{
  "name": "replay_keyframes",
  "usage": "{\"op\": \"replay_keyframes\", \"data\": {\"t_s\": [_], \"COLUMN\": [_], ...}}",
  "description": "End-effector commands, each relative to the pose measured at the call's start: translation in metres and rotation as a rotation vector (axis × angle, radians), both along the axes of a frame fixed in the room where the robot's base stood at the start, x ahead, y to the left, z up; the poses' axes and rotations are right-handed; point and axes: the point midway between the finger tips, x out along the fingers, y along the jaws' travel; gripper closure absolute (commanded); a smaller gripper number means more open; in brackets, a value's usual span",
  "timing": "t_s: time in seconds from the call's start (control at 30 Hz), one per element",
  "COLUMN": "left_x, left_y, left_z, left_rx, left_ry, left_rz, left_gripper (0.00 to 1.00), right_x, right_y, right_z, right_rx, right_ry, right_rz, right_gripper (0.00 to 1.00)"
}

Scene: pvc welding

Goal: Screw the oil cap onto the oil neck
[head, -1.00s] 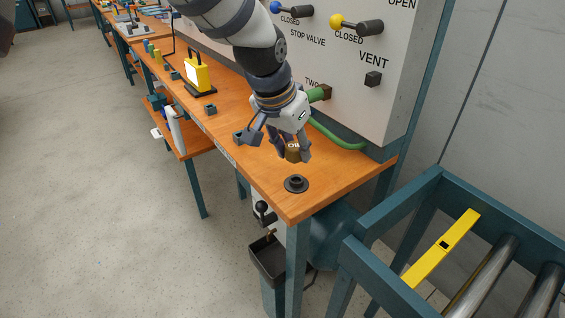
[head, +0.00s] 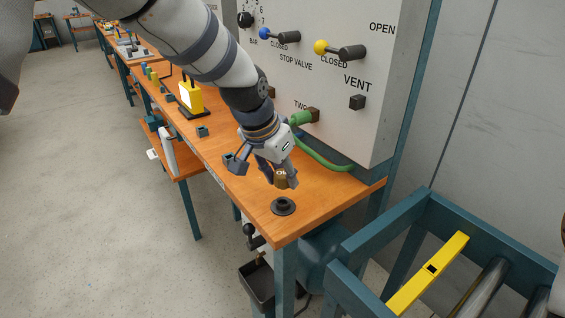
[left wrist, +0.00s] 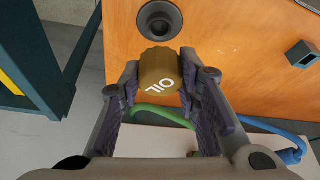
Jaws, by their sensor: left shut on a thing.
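The brown oil cap (head: 281,179), marked OIL, is held between the fingers of my left gripper (head: 278,178), which is shut on it. In the left wrist view the cap (left wrist: 159,74) sits between the two finger pads of the gripper (left wrist: 160,80). The dark round oil neck (head: 283,206) stands on the orange bench near its front corner. It also shows in the left wrist view (left wrist: 159,20), just beyond the cap. The cap is close to the neck, and a gap shows between them. My right gripper is not in view.
The wooden bench (head: 330,195) has free room around the neck. A panel (head: 330,110) with valves stands behind, with a green hose (head: 325,163). A small dark block (head: 202,131) and a yellow device (head: 191,97) stand farther left. A roller frame (head: 400,225) is at right.

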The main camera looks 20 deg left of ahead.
Motion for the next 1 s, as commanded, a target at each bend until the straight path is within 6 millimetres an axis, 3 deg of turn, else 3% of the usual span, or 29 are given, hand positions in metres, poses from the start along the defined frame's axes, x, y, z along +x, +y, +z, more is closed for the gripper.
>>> {"op": "replay_keyframes", "data": {"t_s": [0.1, 0.3, 1.0], "left_x": [0.000, 0.000, 0.000], "left_y": [0.000, 0.000, 0.000], "left_z": [-0.015, -0.026, -0.025], "left_rx": [0.001, 0.000, 0.000], "left_ry": [0.004, 0.001, -0.004], "left_rz": [0.000, 0.000, 0.001], "left_gripper": [0.92, 0.92, 0.92], "right_x": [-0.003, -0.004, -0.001], "right_y": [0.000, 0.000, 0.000], "right_z": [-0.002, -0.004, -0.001], "right_rx": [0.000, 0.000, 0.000], "right_ry": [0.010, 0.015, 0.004], "right_rz": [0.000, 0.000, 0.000], "right_gripper": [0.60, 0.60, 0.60]}}
